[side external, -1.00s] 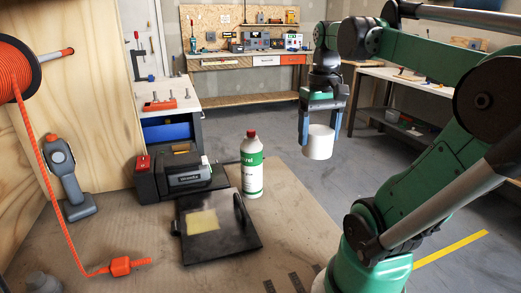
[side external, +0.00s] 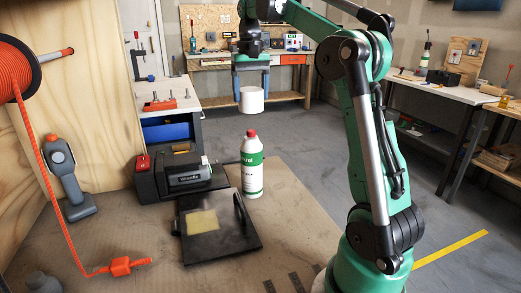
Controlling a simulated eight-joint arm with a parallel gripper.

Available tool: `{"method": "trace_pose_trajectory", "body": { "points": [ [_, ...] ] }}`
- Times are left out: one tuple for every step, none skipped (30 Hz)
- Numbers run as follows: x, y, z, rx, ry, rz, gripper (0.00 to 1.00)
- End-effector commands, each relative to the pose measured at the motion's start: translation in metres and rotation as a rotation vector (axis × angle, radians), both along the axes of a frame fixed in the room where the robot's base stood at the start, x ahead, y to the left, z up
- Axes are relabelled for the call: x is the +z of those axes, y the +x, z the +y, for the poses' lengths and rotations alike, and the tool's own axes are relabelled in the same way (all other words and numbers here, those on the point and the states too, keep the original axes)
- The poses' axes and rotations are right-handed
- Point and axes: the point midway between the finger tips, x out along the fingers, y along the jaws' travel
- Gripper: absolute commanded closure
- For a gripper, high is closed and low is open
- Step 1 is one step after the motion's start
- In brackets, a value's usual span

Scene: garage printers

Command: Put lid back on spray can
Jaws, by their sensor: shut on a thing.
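My gripper (side external: 251,96) is shut on a white cylindrical lid (side external: 252,103), with one finger on each side of it. The lid hangs upright in the air. A white and green can (side external: 252,172) with a red top (side external: 251,134) stands upright on the workbench. In the picture the lid is right above the red top, with a small gap between them. How far apart they are in depth cannot be told from this view.
A black flat plate with a handle (side external: 230,240) lies in front of the can. A black and red machine (side external: 183,172) stands to its left. An orange cable reel (side external: 14,75) and a grey tool (side external: 70,185) are further left. Bare bench (side external: 295,215) lies right of the can.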

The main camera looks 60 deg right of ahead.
Motion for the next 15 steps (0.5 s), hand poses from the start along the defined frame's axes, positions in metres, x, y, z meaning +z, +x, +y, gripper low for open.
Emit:
{"method": "trace_pose_trajectory", "body": {
  "points": [
    [-0.002, 0.001, 0.000, 0.000, 0.000, 0.000, 0.76],
    [-0.003, 0.002, 0.000, 0.000, 0.000, 0.000, 0.76],
    [-0.005, 0.002, 0.000, 0.000, 0.000, 0.000, 0.76],
    [-0.007, 0.002, 0.000, 0.000, 0.000, 0.000, 0.76],
    [-0.009, 0.002, 0.000, 0.000, 0.000, 0.000, 0.76],
    [-0.013, 0.002, 0.000, 0.000, 0.000, 0.000, 0.76],
    [-0.016, 0.002, 0.000, 0.000, 0.000, 0.000, 0.76],
    [-0.019, 0.001, 0.000, 0.000, 0.000, 0.000, 0.76],
    [-0.023, 0.001, 0.000, 0.000, 0.000, 0.000, 0.76],
    [-0.026, 0.001, 0.000, 0.000, 0.000, 0.000, 0.76],
    [-0.030, 0.001, 0.000, 0.000, 0.000, 0.000, 0.76],
    [-0.034, 0.001, 0.000, 0.000, 0.000, 0.000, 0.76],
    [-0.037, 0.001, 0.000, 0.000, 0.000, 0.000, 0.76],
    [-0.040, 0.001, 0.000, 0.000, 0.000, 0.000, 0.76],
    [-0.044, 0.001, 0.000, 0.000, 0.000, 0.000, 0.76]
  ]
}}
